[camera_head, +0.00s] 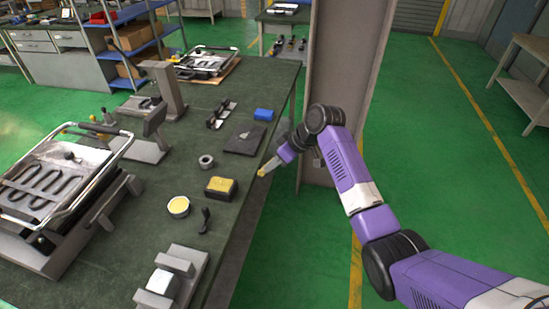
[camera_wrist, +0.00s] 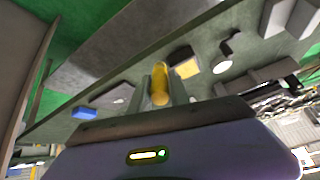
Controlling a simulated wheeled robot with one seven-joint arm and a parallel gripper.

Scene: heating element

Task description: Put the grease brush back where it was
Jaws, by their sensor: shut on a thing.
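My gripper (camera_head: 270,165) is at the table's right edge in the head view, shut on a small yellow piece that I take to be the grease brush (camera_head: 262,172). In the wrist view the brush (camera_wrist: 160,84) shows as a rounded yellow end between the two fingers; its bristles cannot be made out. A round tin with pale yellow contents (camera_head: 178,206) stands on the table, left of and nearer than my gripper. It also shows in the wrist view (camera_wrist: 222,66).
On the green-grey table (camera_head: 215,245) are a yellow-topped dark block (camera_head: 221,187), a small black upright item (camera_head: 204,219), a metal ring (camera_head: 206,161), a dark plate (camera_head: 244,139) and a blue block (camera_head: 263,114). A grey fixture (camera_head: 172,278) stands in front. A pillar (camera_head: 342,80) rises behind my arm.

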